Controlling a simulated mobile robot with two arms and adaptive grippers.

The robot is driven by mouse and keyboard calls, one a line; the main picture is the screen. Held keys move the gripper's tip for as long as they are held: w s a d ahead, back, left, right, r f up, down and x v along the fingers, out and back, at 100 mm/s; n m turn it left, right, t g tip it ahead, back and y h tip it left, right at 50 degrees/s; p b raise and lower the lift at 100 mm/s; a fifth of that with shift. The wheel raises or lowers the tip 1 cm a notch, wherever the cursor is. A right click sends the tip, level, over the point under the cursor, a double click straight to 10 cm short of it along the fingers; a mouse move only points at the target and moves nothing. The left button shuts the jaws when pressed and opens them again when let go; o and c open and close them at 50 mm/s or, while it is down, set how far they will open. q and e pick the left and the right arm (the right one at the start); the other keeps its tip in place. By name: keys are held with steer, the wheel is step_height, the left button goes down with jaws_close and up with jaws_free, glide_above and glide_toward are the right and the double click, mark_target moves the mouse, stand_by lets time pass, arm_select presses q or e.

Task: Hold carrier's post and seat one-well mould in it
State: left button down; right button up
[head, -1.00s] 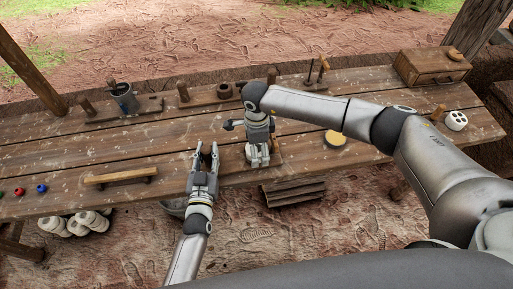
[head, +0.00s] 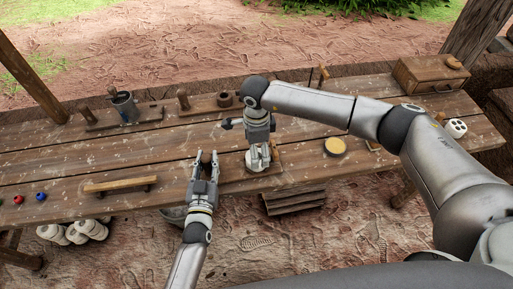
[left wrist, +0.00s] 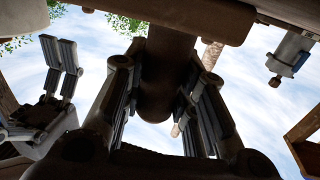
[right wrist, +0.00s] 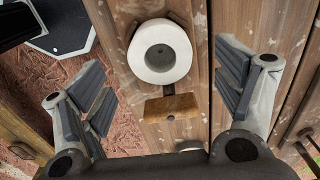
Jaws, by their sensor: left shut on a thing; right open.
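My left gripper (head: 207,157) is at the front edge of the table. The left wrist view shows its fingers shut around a dark brown round post (left wrist: 158,75), which meets a brown board (left wrist: 180,14). My right gripper (head: 258,166) points down at the table just to the right, its fingers open. In the right wrist view a white round mould with one well (right wrist: 160,51) lies between and beyond the open fingers, untouched. A small wooden block (right wrist: 171,107) with a dark hole is beside it. The right gripper largely hides the mould in the head view.
A low wooden rail (head: 120,184) stands left of my left gripper. A wooden drawer box (head: 432,75) and a round yellow-topped dish (head: 335,147) are to the right.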

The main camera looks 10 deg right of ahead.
arm_select(q)
steer(key=c, duration=1.1)
jaws_free()
steer(key=shift+s, duration=0.1)
steer(key=v, duration=1.2)
